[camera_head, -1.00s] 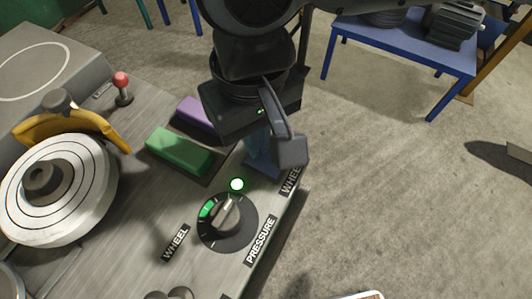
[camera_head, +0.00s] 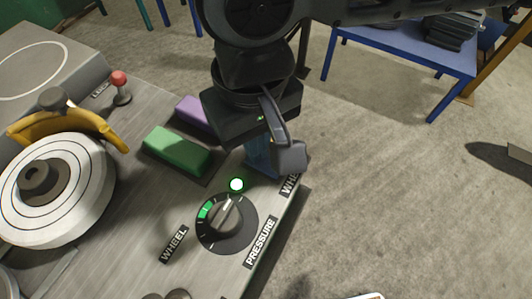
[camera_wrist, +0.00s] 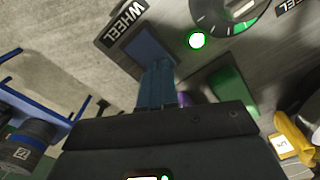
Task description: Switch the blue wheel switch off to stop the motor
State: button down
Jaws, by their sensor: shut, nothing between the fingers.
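The blue wheel switch (camera_wrist: 146,45) is a flat blue rocker in a dark frame, beside a WHEEL label (camera_wrist: 124,22) in the wrist view. My gripper (camera_wrist: 159,70) is shut and empty, with its narrow bluish fingers over the near end of the switch. I cannot tell whether the tips touch it. In the head view my gripper (camera_head: 262,165) points down at the panel's right edge and hides most of the switch. A round green light (camera_head: 236,184) beside it is lit; it also shows in the wrist view (camera_wrist: 197,40).
A dark PRESSURE knob (camera_head: 227,222) sits near the light. A green block (camera_head: 178,152) and a purple block (camera_head: 195,111) lie left of my gripper. A pale ringed wheel (camera_head: 75,195), a yellow guard (camera_head: 60,122) and a red-tipped lever (camera_head: 119,82) stand farther left.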

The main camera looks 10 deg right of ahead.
jog(key=shift+r+p, duration=3)
jog(key=shift+r, duration=0.45)
